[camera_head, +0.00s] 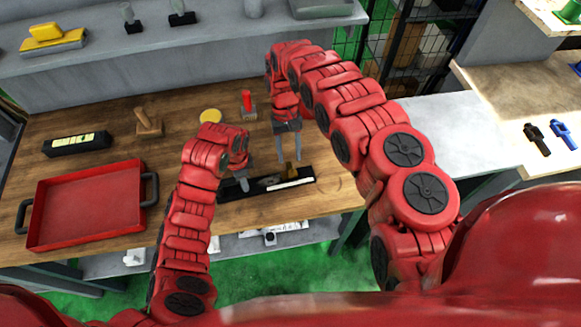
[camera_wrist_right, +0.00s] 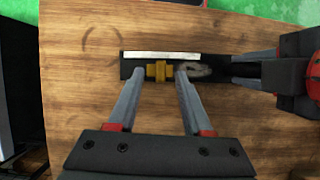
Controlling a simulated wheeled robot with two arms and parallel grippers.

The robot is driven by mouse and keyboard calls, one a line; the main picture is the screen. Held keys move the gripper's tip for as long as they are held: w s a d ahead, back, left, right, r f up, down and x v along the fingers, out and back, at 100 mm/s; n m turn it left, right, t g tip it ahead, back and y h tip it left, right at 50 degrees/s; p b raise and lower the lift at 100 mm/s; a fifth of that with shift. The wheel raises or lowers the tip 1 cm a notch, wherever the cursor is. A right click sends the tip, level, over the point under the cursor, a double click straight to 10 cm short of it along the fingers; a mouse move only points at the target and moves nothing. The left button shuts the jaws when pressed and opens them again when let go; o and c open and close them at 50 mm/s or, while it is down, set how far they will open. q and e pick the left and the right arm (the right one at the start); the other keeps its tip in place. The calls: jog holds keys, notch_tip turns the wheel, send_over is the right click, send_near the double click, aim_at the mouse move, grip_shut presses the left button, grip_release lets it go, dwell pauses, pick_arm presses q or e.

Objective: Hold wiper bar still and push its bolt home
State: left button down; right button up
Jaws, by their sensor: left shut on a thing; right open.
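The wiper bar (camera_head: 225,195) seems to be the long black bar with a white strip, lying on the wooden bench; it also shows in the right wrist view (camera_wrist_right: 127,66). A brass-coloured piece, apparently the bolt (camera_wrist_right: 159,71), sits across it beside the white strip. My left gripper (camera_head: 243,185) is shut on the bar near its left end and hides part of it; in the wrist view it comes in from the right. My right gripper (camera_head: 288,160) is open and points down over the bar, its fingers on either side of the brass piece, apparently not touching it.
A red tray (camera_head: 90,205) with black handles and a black box (camera_head: 77,145) lie to the left. A wooden block (camera_head: 148,122), a yellow disc (camera_head: 210,116) and a red-handled brush (camera_head: 247,103) stand behind the bar. The bench right of the bar is bare.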

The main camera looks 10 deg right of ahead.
aim_at(290, 167)
jog(key=x, duration=0.5)
jog(key=shift+s+f, duration=0.1)
jog(key=shift+f, duration=0.3)
grip_shut()
dwell(1.0)
